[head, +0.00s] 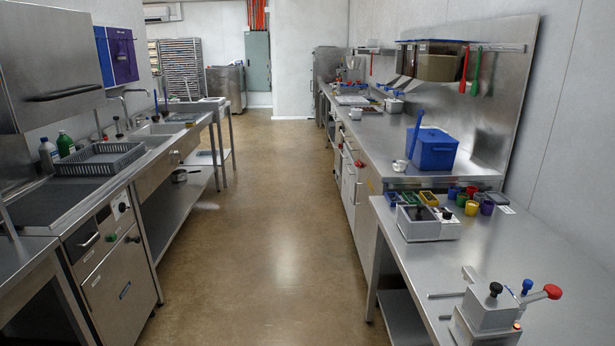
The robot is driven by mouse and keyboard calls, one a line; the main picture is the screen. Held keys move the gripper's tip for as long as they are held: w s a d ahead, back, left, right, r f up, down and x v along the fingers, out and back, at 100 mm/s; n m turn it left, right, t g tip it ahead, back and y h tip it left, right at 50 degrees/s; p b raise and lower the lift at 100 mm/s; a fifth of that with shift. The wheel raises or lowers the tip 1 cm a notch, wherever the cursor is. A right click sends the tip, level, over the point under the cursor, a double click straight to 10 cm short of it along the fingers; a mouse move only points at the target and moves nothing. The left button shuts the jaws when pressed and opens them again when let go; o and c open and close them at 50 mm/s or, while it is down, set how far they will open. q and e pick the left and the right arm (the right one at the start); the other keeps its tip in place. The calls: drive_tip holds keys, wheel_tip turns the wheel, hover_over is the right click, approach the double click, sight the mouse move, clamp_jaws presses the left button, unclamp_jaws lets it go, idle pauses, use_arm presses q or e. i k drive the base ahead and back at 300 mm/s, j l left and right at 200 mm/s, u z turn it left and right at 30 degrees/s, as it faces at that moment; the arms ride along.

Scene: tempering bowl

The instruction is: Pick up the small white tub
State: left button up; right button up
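Two small whitish containers stand on the long steel counter on the right. A small white tub-like container (355,114) is near its left edge, and a boxier white container (393,105) is a little further back and to the right. Both are far off and small, so I cannot tell for certain which is the small white tub. A small pale pot (399,165) stands nearer, beside the blue bin. Neither of my grippers is in view.
A blue bin (432,150) stands on the right counter. A nearer steel table (540,240) holds coloured cups, a white box (428,224) and a knobbed device (487,310). Sinks and a grey basket (100,158) are on the left. The aisle floor (270,220) is clear.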

sight(356, 113)
drive_tip(key=i+u, duration=0.1)
drive_tip(key=i, duration=2.4)
drive_tip(key=i+j+z, duration=0.1)
drive_tip(key=i+z, duration=0.3)
drive_tip(key=i, duration=0.2)
drive_tip(key=i+j+z, duration=0.4)
drive_tip(key=i, duration=0.2)
drive_tip(key=i+j+z, duration=0.85)
drive_tip(key=i+j, duration=0.1)
drive_tip(key=j, duration=0.1)
